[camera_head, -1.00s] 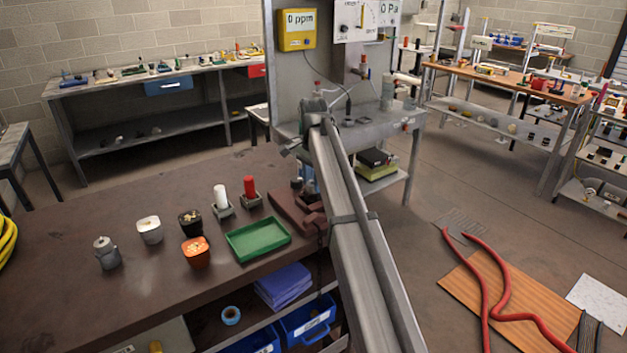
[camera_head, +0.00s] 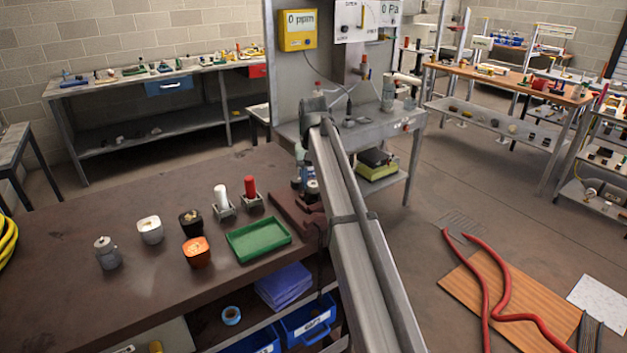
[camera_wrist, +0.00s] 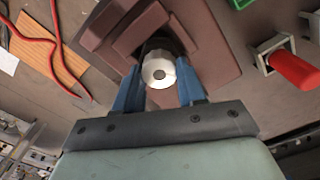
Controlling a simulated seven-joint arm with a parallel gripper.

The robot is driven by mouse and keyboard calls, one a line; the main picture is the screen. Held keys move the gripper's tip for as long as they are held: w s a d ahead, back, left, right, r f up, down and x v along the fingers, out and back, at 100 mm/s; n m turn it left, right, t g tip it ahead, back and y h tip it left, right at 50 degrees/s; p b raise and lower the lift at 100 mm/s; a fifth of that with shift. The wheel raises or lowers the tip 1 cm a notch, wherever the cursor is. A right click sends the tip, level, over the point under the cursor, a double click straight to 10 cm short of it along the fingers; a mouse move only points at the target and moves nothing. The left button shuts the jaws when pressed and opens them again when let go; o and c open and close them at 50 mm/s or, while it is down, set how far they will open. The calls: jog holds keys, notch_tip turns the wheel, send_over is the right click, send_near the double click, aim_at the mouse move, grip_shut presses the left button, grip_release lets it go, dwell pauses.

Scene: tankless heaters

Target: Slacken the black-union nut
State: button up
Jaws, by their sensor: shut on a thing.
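In the wrist view, a black fitting with a bright, faceted metal end (camera_wrist: 159,72) stands in the brown vise (camera_wrist: 205,50). I take it for the black-union nut; its sides are partly hidden. My gripper (camera_wrist: 159,90) has a blue finger on either side of it and is shut on it. In the head view, the gripper (camera_head: 304,180) points down at the vise (camera_head: 289,210) on the bench's right end, partly hidden by my arm.
A green tray (camera_head: 259,240) lies left of the vise. Behind it stand a red-handled piece (camera_head: 249,188) and a white-handled piece (camera_head: 221,193) in square holders. Orange (camera_head: 196,254), black (camera_head: 190,222) and white (camera_head: 150,230) cups and a grey canister (camera_head: 107,254) stand further left.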

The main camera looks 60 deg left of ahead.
aim_at(313, 183)
jog(key=n, duration=0.6)
dwell(0.5)
jog(key=o, duration=1.1)
jog(key=shift+r, duration=0.1)
notch_tip(313, 183, up, 14)
jog(key=shift+f, duration=0.2)
dwell(0.4)
